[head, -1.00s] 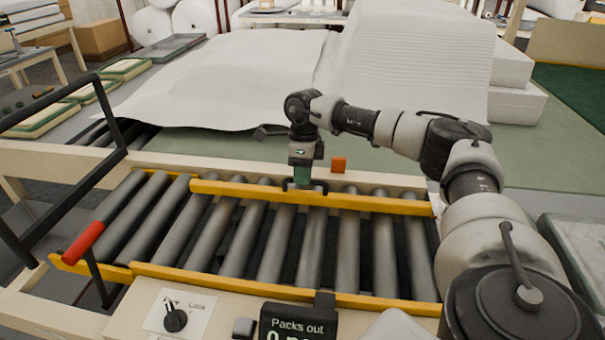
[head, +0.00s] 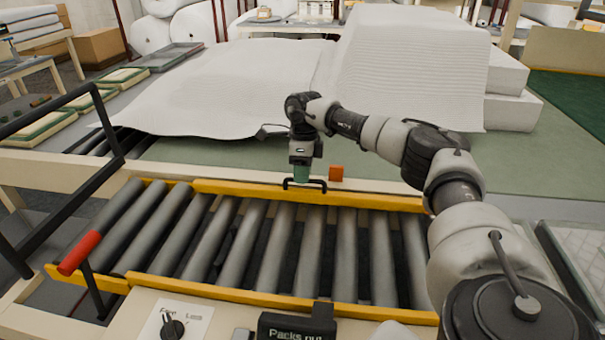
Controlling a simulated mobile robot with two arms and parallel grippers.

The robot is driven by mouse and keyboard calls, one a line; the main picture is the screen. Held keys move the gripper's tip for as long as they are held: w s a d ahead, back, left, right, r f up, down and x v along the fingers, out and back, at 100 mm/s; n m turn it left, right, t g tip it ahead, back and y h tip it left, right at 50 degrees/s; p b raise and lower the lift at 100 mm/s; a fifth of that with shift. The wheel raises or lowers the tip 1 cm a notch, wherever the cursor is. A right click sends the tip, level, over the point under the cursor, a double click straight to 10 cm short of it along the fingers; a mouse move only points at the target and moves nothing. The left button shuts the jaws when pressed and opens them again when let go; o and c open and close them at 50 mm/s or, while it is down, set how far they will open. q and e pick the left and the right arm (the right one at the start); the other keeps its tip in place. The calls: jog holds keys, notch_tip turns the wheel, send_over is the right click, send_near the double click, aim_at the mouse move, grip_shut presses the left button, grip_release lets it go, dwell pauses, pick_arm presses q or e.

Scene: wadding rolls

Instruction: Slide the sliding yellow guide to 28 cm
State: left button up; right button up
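The far yellow guide (head: 375,201) runs along the back of the roller conveyor and carries a small black handle (head: 322,184) near its middle. My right gripper (head: 302,179) points down at this handle and appears shut on it; its fingertips are small and partly hidden. The near yellow rail (head: 220,292) lies along the front of the rollers, apart from the far guide. An orange block (head: 336,173) sits on the pale frame just behind the guide, right of the gripper. No centimetre scale is readable. My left gripper is out of view.
A red-ended lever (head: 80,252) stands at the left. A dial panel and a "Packs out" display (head: 297,328) are at the front. White wadding (head: 230,85) covers the table behind.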

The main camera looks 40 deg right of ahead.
jog(key=shift+o, duration=1.3)
jog(key=shift+r, duration=0.1)
notch_tip(320, 180, up, 10)
jog(key=w+d+b, duration=0.1)
jog(key=shift+w+d+r, duration=0.15)
jog(key=shift+d+r, duration=0.05)
jog(key=shift+d, duration=0.1)
